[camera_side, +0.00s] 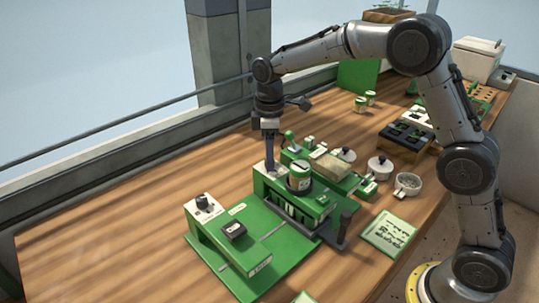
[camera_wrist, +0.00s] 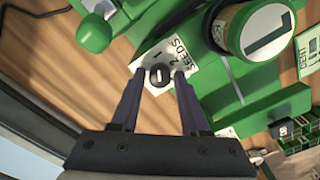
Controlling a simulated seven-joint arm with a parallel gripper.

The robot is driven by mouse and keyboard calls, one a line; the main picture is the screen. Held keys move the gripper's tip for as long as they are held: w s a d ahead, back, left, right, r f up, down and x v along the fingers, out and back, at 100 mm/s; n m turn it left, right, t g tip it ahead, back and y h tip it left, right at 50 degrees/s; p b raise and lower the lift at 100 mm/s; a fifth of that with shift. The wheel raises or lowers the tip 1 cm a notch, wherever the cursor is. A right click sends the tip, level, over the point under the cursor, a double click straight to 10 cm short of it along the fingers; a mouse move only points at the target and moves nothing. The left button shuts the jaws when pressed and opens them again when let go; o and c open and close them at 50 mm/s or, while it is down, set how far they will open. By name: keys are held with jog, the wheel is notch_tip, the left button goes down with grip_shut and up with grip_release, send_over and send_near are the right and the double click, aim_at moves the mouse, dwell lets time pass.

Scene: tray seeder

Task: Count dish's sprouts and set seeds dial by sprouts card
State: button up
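The seeds dial (camera_wrist: 160,75) is a dark round knob on a white plate marked SEEDS, with numbers beside it, in the wrist view. My gripper (camera_wrist: 160,76) points down at it, its two dark fingers apart with the knob between their tips; I cannot tell whether they touch it. In the side view my gripper (camera_side: 270,150) is over the far left end of the green seeder (camera_side: 300,205) and hides the dial. A round dish (camera_side: 408,184) with speckled contents stands at the right; sprouts are too small to count. A green-bordered card (camera_side: 388,232) lies in front of it, its print unreadable.
A second dial (camera_side: 203,203) sits on the near-left green unit. A green-knobbed lever (camera_side: 290,140) stands just behind my gripper. The wooden table (camera_side: 110,240) is clear at left.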

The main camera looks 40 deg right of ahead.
grip_shut()
jog(key=shift+m, duration=0.3)
jog(key=m, duration=0.5)
jog(key=shift+r, duration=0.1)
jog(key=m, duration=0.6)
dwell(0.4)
jog(key=shift+o, duration=1.8)
grip_release()
